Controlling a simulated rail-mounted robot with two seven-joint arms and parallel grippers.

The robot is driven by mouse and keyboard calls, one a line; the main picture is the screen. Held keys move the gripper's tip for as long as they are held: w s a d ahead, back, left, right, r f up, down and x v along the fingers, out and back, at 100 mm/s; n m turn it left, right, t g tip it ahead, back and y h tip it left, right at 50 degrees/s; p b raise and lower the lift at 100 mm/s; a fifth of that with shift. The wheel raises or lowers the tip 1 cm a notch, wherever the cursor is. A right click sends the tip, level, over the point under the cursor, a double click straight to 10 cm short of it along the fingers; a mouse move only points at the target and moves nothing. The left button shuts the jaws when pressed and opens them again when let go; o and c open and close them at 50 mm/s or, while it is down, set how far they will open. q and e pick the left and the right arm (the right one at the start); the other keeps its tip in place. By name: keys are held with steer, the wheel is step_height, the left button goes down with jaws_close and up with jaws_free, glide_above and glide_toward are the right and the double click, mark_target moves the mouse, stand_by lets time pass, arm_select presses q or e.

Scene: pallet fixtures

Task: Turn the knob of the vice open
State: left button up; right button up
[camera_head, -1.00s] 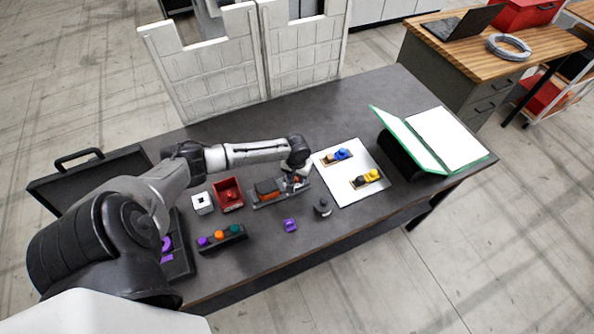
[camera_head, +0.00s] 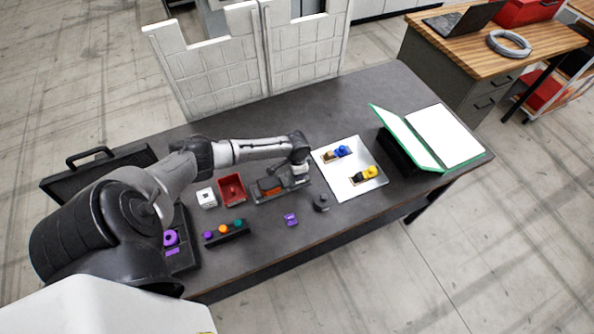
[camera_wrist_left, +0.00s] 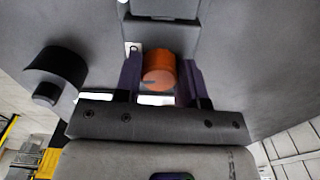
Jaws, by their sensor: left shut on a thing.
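The vice (camera_head: 262,196) is a low grey device with an orange block on the dark table, near the middle of the head view. My left gripper (camera_head: 293,182) is at its right end, reaching down from above, and hides the knob in that view. In the left wrist view, the orange round knob (camera_wrist_left: 158,73) sits between the two dark fingers of my left gripper (camera_wrist_left: 159,82), which is shut on it. The grey vice body (camera_wrist_left: 165,33) rises behind the knob. My right gripper is not in view.
Left of the vice are a red bin (camera_head: 231,189) and a white block (camera_head: 206,198). In front are a rack with coloured knobs (camera_head: 227,234), a purple piece (camera_head: 290,219) and a dark round part (camera_head: 321,203).

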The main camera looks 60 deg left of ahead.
arm_select(q)
steer(key=shift+m, duration=1)
steer(key=o, duration=0.9)
steer(key=shift+o, duration=0.2)
steer(key=shift+r, duration=0.15)
step_height(320, 180, up, 14)
steer(key=shift+f, duration=0.2)
